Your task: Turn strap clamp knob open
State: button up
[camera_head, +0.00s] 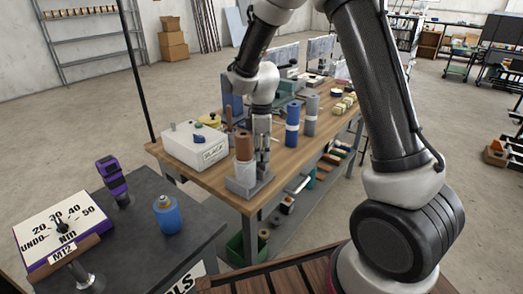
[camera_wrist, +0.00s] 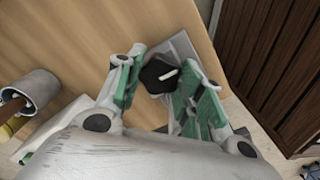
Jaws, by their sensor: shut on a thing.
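The strap clamp knob (camera_wrist: 156,76) is dark and faceted, with a white pointer line on top. In the wrist view it lies between my gripper's green-padded fingers. My gripper (camera_wrist: 160,88) is shut on it. The grey metal clamp (camera_wrist: 183,46) shows behind and beside the knob. In the head view my gripper (camera_head: 263,150) points down over the grey clamp block (camera_head: 250,187) at the table's near corner. The knob is hidden there by the fingers.
A white box marked SLACK (camera_head: 190,145) sits on the wooden table (camera_head: 225,200). A dark cart (camera_head: 150,250) holds a torque dial and a blue bottle (camera_head: 167,214).

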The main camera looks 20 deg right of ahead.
aim_at(262, 152)
jog(key=shift+n, duration=0.6)
jog(key=o, duration=0.8)
notch_tip(262, 152, up, 12)
dwell(0.3)
